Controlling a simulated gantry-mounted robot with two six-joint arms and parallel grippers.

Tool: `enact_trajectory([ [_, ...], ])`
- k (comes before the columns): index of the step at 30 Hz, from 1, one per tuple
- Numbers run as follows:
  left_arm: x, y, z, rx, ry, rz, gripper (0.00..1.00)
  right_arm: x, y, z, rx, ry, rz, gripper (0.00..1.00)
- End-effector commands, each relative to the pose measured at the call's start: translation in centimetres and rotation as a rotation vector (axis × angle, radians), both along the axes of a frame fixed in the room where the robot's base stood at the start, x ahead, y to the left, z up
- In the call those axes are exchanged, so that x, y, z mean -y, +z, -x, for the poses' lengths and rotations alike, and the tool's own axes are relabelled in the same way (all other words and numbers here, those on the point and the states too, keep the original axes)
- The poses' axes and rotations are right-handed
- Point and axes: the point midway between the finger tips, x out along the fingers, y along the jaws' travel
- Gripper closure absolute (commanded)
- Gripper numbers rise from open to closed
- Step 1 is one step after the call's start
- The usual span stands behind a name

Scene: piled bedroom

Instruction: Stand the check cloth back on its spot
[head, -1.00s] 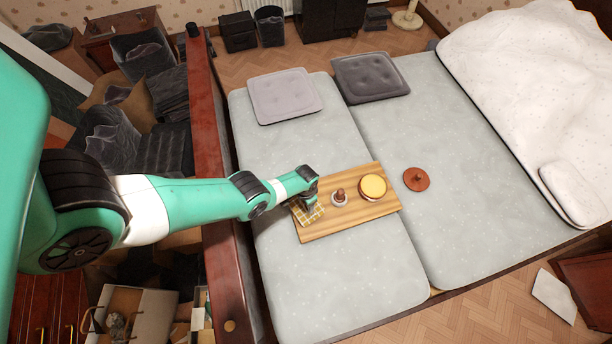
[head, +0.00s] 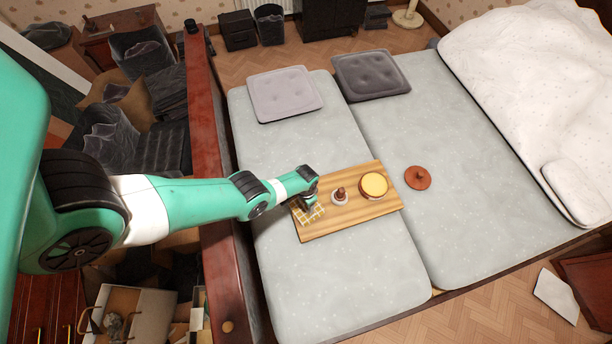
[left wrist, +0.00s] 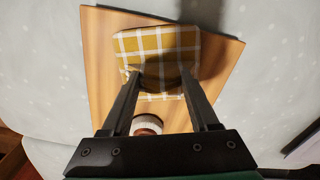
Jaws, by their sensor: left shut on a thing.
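The yellow-and-white check cloth (head: 314,217) is at the left end of a wooden board (head: 335,228) on the grey mattress. The gripper partly hides it in the head view. In the left wrist view the cloth (left wrist: 155,45) is between the fingertips, over the board (left wrist: 103,75). My left gripper (head: 310,208) is shut on it; its two dark fingers also show in the left wrist view (left wrist: 160,80). Whether the cloth touches the board is hard to tell. My right gripper is not in view.
On the board, a small white pot with a brown top (head: 340,196) stands beside the cloth, then a round yellow-topped container (head: 374,185). A reddish-brown lid (head: 418,178) lies on the mattress to the right. The mattress in front of the board (head: 345,285) is clear.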

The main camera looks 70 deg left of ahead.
Motion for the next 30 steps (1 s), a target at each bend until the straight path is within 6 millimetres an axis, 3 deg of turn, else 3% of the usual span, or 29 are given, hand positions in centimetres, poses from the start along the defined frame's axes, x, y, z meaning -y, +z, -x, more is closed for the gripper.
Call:
enact_trajectory([
  [9, 0.0, -0.4, 0.0, 0.0, 0.0, 0.0, 1.0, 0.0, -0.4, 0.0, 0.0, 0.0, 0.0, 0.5],
  [10, 0.0, -0.4, 0.0, 0.0, 0.0, 0.0, 0.37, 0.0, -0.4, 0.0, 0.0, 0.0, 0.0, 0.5],
  [15, 0.0, -0.4, 0.0, 0.0, 0.0, 0.0, 0.07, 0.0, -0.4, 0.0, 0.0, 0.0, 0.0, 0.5],
  [25, 0.0, -0.2, 0.0, 0.0, 0.0, 0.0, 0.04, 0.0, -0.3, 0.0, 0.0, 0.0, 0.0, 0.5],
  [30, 0.0, 1.2, 0.0, 0.0, 0.0, 0.0, 0.04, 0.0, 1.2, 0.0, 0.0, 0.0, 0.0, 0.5],
])
